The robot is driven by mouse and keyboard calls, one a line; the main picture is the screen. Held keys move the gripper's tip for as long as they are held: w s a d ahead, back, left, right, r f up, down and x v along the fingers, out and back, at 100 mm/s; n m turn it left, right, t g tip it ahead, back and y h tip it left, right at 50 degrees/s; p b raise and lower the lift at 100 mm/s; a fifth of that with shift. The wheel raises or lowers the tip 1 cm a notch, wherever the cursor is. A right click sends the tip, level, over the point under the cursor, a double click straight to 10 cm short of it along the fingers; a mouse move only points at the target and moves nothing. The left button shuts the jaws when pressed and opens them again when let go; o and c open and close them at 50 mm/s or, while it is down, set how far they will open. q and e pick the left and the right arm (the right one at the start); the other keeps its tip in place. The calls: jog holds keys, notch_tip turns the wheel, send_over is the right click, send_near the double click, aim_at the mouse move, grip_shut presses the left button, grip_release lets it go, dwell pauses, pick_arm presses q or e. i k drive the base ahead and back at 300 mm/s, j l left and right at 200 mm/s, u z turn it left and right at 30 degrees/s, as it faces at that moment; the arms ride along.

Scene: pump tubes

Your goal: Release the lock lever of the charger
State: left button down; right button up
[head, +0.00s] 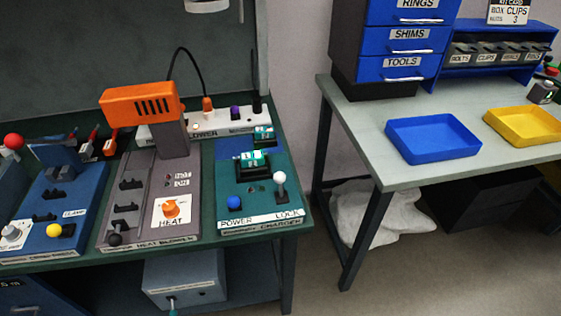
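The charger (228,180) is a teal box on the right end of the dark green bench, with POWER and LOCK printed on its front edge. Its lock lever (279,178) is a dark stalk with a white ball, standing roughly upright above the LOCK label. A blue knob (235,203) sits above the POWER label. A teal and white block (251,157) sits in a black holder on the charger, and a similar block (264,132) sits behind it. Neither of my grippers shows in the head view.
Left of the charger stand a grey heat blower station (140,215) with an orange blower (140,105) and a blue clamp station (65,205). A white power strip (230,118) lies behind. Right, across a floor gap, a pale table (372,125) holds blue (432,138) and yellow (525,125) trays.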

aim_at(279, 177)
jog(key=i+l+u, duration=0.1)
jog(key=u, duration=0.35)
jog(key=l+u, duration=0.6)
jog(key=u, duration=0.25)
jog(key=l+u, duration=0.1)
jog(key=l, duration=0.4)
jog(key=k+l, duration=0.15)
jog(key=l, duration=0.3)
jog(key=l+u, duration=0.15)
jog(key=l, duration=0.35)
jog(key=k+l+u, duration=0.1)
jog(key=l, duration=0.35)
jog(key=k+l, duration=0.15)
jog(key=l, duration=0.3)
jog(key=k+l+u, duration=0.15)
jog(key=l, duration=0.3)
